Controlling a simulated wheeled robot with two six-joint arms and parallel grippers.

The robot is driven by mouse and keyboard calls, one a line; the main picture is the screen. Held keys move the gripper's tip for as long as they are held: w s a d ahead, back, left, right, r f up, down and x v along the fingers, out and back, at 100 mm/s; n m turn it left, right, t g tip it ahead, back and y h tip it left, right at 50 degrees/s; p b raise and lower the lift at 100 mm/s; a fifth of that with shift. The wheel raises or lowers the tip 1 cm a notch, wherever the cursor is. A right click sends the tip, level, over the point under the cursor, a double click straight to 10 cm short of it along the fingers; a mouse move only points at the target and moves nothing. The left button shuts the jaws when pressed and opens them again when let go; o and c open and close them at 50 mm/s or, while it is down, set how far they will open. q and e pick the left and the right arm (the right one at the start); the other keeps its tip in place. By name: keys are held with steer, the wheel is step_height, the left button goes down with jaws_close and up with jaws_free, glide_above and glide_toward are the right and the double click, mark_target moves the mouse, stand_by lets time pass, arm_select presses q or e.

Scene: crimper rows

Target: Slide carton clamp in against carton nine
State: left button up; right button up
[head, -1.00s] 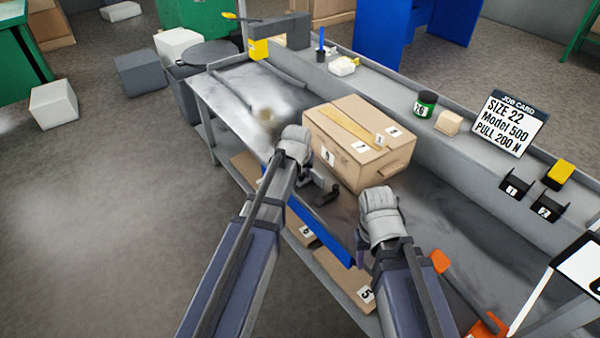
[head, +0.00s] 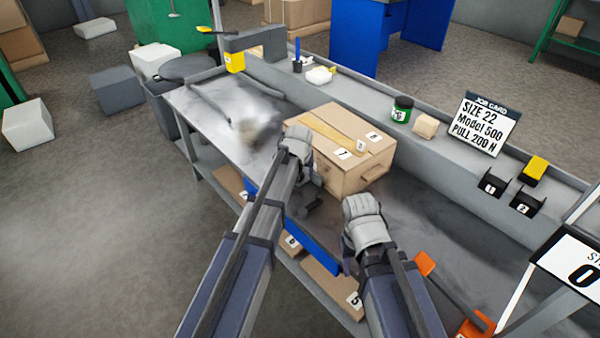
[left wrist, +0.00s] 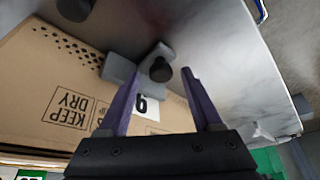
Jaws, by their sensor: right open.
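The carton (head: 352,178) is a brown box on the bench, with labels on its top. Its side with a 9 label (left wrist: 146,105) and KEEP DRY print shows in the left wrist view. The carton clamp (left wrist: 120,72) is a grey block with a black knob (left wrist: 160,70), by that side; I cannot tell whether it touches. My left gripper (head: 306,172) is over the clamp in the head view. In the left wrist view its purple fingers (left wrist: 161,78) are apart, with the knob between their tips. My right gripper (head: 355,250) is open near the bench's front; its fingers are mostly hidden.
A second black knob (left wrist: 75,8) shows at the wrist view's top edge. A blue strip (head: 312,248) runs along the bench front, above cartons (head: 325,275) on a lower shelf. An orange-handled tool (head: 425,264) lies at right. The bench's left end (head: 205,105) is mostly clear.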

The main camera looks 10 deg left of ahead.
arm_select(q)
steer(key=p+v, duration=0.7)
steer(key=shift+r, duration=0.4)
steer(key=shift+s, duration=0.15)
steer(key=shift+c, duration=0.3)
